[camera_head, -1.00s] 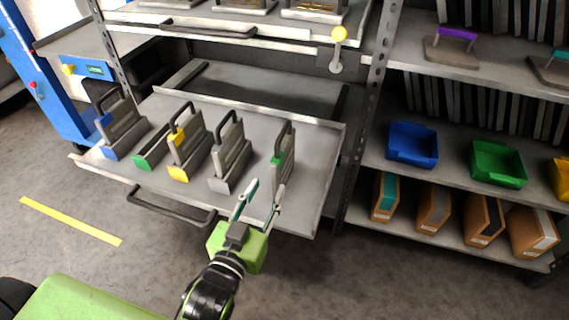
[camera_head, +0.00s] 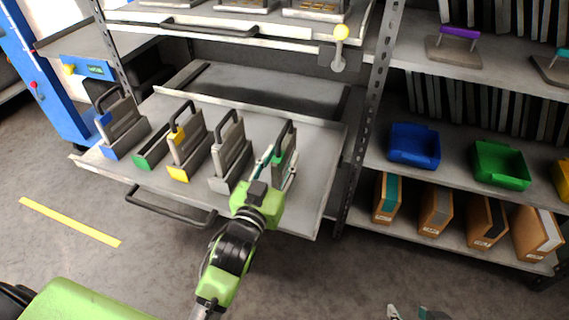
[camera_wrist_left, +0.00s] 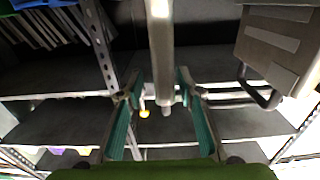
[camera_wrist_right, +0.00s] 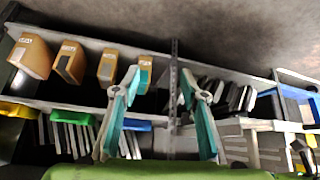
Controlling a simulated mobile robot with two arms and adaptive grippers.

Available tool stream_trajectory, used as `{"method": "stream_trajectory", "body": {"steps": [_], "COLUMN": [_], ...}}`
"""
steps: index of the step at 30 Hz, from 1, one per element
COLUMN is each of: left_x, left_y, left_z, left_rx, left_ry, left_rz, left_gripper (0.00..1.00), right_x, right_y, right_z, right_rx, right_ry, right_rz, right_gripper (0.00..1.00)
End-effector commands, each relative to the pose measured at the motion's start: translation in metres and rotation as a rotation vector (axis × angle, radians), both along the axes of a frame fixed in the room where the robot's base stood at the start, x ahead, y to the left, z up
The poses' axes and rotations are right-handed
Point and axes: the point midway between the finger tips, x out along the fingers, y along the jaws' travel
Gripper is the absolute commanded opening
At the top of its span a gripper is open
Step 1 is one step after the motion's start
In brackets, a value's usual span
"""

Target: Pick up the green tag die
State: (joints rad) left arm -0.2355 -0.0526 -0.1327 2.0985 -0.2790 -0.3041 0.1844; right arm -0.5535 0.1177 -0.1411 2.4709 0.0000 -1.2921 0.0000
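The green tag die (camera_head: 287,150) is a grey upright plate with a dark handle and a green tag. It stands at the right end of the pulled-out shelf tray (camera_head: 318,165). My left gripper (camera_head: 278,166) is open with a finger on each side of it. In the left wrist view a pale upright bar (camera_wrist_left: 161,60), apparently this die, is between the left fingers (camera_wrist_left: 160,95), with gaps at both sides. My right gripper (camera_head: 408,312) is at the bottom edge of the head view. The right wrist view shows its fingers (camera_wrist_right: 160,90) open and empty.
Left of it on the tray stand a grey-tag die (camera_head: 230,150), a yellow-tag die (camera_head: 188,145), an empty green holder (camera_head: 152,148) and a blue-tag die (camera_head: 122,125). A rack post (camera_head: 368,120) and bins (camera_head: 414,147) are to the right.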

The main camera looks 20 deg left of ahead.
Motion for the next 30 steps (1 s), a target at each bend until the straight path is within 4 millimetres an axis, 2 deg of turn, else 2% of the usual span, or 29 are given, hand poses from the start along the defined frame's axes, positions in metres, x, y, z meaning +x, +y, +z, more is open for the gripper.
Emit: {"method": "stream_trajectory", "body": {"steps": [3,9,20,21,24,29,30], "left_x": [0.015,0.037,0.043,0.043,0.043,0.043,0.043], "left_y": [0.003,0.004,0.004,0.004,0.004,0.004,0.004], "left_z": [0.000,0.000,0.001,0.001,0.001,0.001,0.007], "left_rx": [0.001,0.000,-0.001,-0.001,-0.001,-0.001,-0.001], "left_ry": [-0.002,-0.002,0.001,0.001,0.001,0.001,-0.014], "left_rz": [0.000,0.000,0.000,0.000,0.000,0.000,-0.001], "left_gripper": [0.33,0.33,0.33,0.23,0.00,0.00,0.00], "right_x": [0.020,0.045,0.052,0.052,0.052,0.052,0.052], "right_y": [0.007,0.016,0.018,0.018,0.018,0.018,0.018], "right_z": [0.008,0.027,0.035,0.035,0.035,0.035,0.035], "right_rx": [0.020,0.048,0.057,0.057,0.057,0.057,0.057], "right_ry": [-0.090,-0.223,-0.262,-0.262,-0.261,-0.261,-0.261], "right_rz": [0.007,0.017,0.019,0.019,0.019,0.019,0.019], "right_gripper": [0.40,0.40,0.40,0.40,0.40,0.40,0.40]}}
